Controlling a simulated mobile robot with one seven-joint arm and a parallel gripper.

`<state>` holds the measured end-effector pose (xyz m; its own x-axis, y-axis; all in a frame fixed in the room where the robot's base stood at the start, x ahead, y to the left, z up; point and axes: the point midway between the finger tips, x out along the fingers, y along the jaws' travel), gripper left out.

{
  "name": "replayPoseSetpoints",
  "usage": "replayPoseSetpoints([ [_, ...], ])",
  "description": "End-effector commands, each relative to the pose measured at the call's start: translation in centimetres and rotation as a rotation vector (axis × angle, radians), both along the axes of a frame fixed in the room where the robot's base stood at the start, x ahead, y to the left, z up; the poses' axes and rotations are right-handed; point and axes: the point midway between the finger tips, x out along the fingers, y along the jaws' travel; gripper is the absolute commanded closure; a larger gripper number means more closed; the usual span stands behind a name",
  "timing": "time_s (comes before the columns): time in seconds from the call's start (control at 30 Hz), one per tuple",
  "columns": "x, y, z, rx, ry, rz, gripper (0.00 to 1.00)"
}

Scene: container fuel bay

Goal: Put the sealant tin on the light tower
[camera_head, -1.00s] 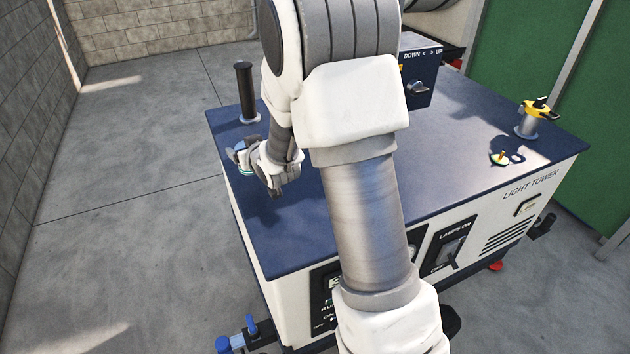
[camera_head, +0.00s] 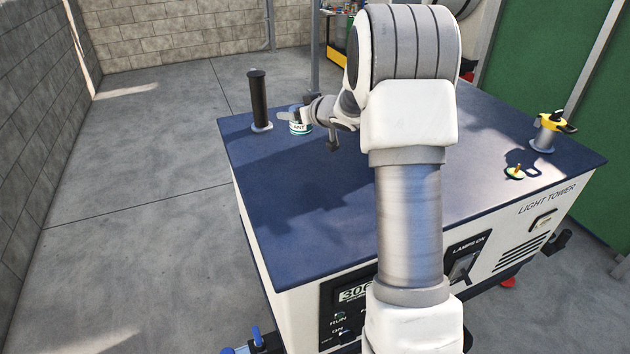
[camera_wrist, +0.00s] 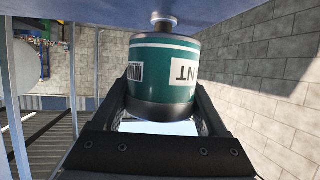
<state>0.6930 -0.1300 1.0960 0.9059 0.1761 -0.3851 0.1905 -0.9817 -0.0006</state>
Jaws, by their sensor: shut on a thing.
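The sealant tin (camera_head: 299,125) is small, green and white, with dark lettering. My gripper (camera_head: 304,116) is shut on it, over the far left part of the light tower's dark blue top (camera_head: 320,215). In the wrist view the tin (camera_wrist: 165,68) sits between both fingers, its lettering upside down. In that view a gap shows between the tin's base and the blue surface, so it appears held a little above the top. The tin's far side is hidden. My arm covers the middle of the light tower.
A black upright pipe (camera_head: 258,98) stands just left of the tin. A yellow-handled fitting (camera_head: 546,132) and a small round cap (camera_head: 515,172) are at the right of the top. A grey pole (camera_head: 314,50) rises behind the tin. The front left of the top is clear.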

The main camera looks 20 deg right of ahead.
Motion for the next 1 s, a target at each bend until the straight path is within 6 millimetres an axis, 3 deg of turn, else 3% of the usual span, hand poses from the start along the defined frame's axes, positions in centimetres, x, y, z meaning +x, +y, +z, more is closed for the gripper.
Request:
replayPoseSetpoints([
  [0.3,-6.3,1.0,-4.1,0.001,-0.001,0.001,1.0],
  [0.5,-9.3,1.4,-5.7,0.0,-0.001,0.0,1.0],
  [0.67,-10.0,1.5,-6.2,0.001,-0.003,0.0,1.0],
  [1.0,-10.0,1.5,-10.2,-0.001,-0.002,0.0,1.0],
])
